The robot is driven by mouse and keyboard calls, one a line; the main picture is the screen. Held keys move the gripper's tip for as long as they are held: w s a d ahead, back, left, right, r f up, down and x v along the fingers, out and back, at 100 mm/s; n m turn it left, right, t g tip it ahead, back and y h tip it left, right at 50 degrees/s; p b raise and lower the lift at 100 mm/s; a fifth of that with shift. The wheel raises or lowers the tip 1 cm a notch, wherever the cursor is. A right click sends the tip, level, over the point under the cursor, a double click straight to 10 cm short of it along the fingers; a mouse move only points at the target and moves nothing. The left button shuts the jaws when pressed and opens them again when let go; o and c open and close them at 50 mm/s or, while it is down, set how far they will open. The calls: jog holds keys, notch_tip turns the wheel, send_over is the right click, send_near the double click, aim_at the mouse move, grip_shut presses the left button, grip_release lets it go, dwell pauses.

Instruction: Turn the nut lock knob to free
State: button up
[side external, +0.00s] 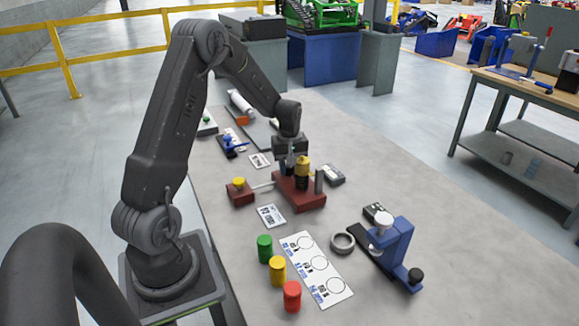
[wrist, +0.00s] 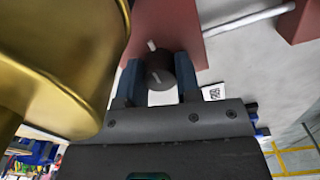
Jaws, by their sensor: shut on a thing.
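A small black knob (wrist: 160,72) sits against the red block (wrist: 165,20) in the wrist view, with pale marks at its upper edge and lower on its face. My gripper (wrist: 158,78) has its two blue fingers on either side of the knob and is shut on it. In the side external view my gripper (side external: 287,164) reaches down at the red fixture (side external: 312,203), beside a yellow-topped black cylinder (side external: 302,174). The knob is hidden there. A large gold cylinder (wrist: 60,50) fills the left of the wrist view, close to my gripper.
A thin rod (side external: 263,185) joins the fixture to a small red block (side external: 240,197) with a yellow top. Green, yellow and red cylinders (side external: 277,270), a label sheet (side external: 316,271), a grey ring (side external: 342,243) and a blue clamp device (side external: 397,247) stand nearer.

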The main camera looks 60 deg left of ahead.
jog(key=shift+m, duration=3.5)
jog(key=o, duration=0.9)
jog(key=shift+r, duration=0.1)
notch_tip(320, 180, up, 14)
jog(key=shift+f, duration=0.15)
